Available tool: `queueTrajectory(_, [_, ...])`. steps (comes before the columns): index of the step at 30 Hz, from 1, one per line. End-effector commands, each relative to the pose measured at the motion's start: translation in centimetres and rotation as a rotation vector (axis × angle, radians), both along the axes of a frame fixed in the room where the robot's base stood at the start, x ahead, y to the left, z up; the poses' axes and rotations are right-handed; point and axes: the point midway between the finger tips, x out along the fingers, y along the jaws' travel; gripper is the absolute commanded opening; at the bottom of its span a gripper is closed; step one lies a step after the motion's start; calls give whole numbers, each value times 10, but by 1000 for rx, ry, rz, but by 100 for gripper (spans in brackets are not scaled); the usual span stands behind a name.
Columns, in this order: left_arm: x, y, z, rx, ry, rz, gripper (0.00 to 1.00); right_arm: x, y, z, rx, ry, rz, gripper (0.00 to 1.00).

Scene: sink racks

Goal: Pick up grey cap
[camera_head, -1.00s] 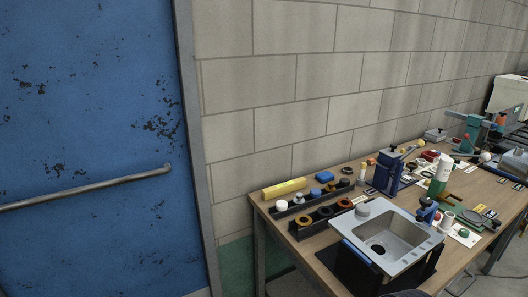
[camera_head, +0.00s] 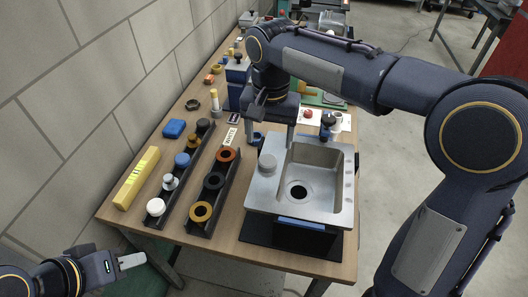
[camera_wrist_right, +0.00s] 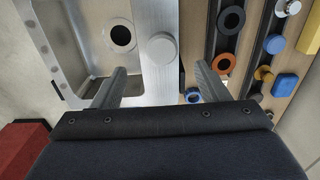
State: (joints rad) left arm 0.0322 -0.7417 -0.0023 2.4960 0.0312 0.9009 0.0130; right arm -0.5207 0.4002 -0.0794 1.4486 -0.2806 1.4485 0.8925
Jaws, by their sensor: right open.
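The grey cap (camera_head: 267,163) is a short round disc lying on the left rim of the metal sink (camera_head: 335,215). In the right wrist view the grey cap (camera_wrist_right: 162,48) lies beyond the fingertips, roughly centred between them. My right gripper (camera_head: 270,138) is open and empty above the table, just behind the cap. Its two fingers also show in the right wrist view (camera_wrist_right: 160,74), apart and not touching the cap. My left gripper (camera_head: 130,262) is low at the left, off the table; I cannot tell its opening.
Two black racks (camera_head: 189,182) left of the sink hold coloured caps and rings. A yellow box (camera_head: 137,178) and a blue block (camera_head: 174,128) lie near the wall. A blue device (camera_head: 238,80) stands behind. Bare wood (camera_head: 228,205) lies between racks and sink.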

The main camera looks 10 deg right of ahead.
Motion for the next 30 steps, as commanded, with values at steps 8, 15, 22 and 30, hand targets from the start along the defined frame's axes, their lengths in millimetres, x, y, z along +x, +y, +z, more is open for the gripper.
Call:
queueTrajectory(8, [0,0,-1,0,0,0,36,2,3,-28,-11,6,-6,68])
queueTrajectory(15, [0,0,2,0,0,0,36,4,5,-63,-9,7,-6,68])
queueTrajectory(22, [0,0,2,0,0,0,36,4,5,-78,-6,3,-5,68])
queueTrajectory(30, [0,0,2,0,0,0,36,4,5,-78,-7,2,-5,54])
